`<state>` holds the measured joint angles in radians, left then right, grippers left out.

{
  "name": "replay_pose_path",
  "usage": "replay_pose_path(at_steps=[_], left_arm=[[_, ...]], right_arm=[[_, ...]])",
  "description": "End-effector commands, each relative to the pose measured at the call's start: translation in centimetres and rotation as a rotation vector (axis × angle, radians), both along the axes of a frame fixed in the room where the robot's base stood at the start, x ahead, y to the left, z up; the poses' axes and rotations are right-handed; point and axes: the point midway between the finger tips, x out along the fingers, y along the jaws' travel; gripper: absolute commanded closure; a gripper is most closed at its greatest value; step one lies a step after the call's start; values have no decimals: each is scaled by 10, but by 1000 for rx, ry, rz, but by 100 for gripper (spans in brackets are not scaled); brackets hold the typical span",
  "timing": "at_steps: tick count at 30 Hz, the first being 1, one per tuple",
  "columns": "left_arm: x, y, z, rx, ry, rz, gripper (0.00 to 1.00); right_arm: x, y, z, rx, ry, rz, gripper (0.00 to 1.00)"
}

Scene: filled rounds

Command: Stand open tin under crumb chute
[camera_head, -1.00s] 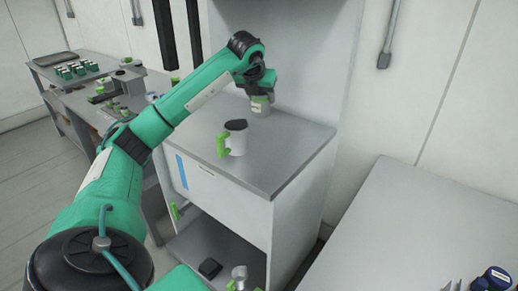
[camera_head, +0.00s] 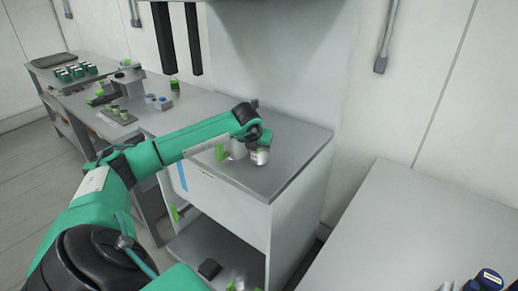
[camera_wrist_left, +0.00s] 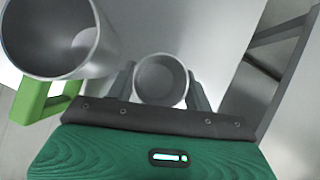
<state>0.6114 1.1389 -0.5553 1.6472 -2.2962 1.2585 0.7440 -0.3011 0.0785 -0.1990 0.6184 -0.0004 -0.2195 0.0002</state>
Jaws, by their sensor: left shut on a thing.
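My left gripper (camera_head: 262,143) reaches over the grey top of the white cabinet (camera_head: 285,165), shut on a small pale tin (camera_head: 260,157). In the left wrist view the tin (camera_wrist_left: 161,82) sits between the fingers, its round mouth open toward the camera and its inside looking empty. Whether its base touches the cabinet top is unclear. A larger jug with a green handle (camera_head: 222,152) stands just left of the tin, partly hidden by my arm. The jug (camera_wrist_left: 62,38) also shows open in the left wrist view. I cannot clearly identify the crumb chute. My right gripper is out of view.
Two dark vertical bars (camera_head: 193,40) hang at the back. A bench (camera_head: 190,103) with small green-marked items stands at the left. A low shelf (camera_head: 230,262) holds a few small objects.

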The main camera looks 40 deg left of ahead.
Motion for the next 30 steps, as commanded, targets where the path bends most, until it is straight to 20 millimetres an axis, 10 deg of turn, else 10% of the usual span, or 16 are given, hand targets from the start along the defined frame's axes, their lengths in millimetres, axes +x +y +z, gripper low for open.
replay_pose_path(at_steps=[14, 15, 18, 30], left_arm=[[0, 0, -20, -1, -1, 0, 72], [0, 0, -20, -1, -1, 0, 47], [0, 0, -19, -1, -1, 0, 27], [0, 0, -14, -1, -1, 0, 27]], right_arm=[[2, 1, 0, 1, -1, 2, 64], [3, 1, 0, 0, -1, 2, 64], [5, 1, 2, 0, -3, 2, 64], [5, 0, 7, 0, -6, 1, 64]])
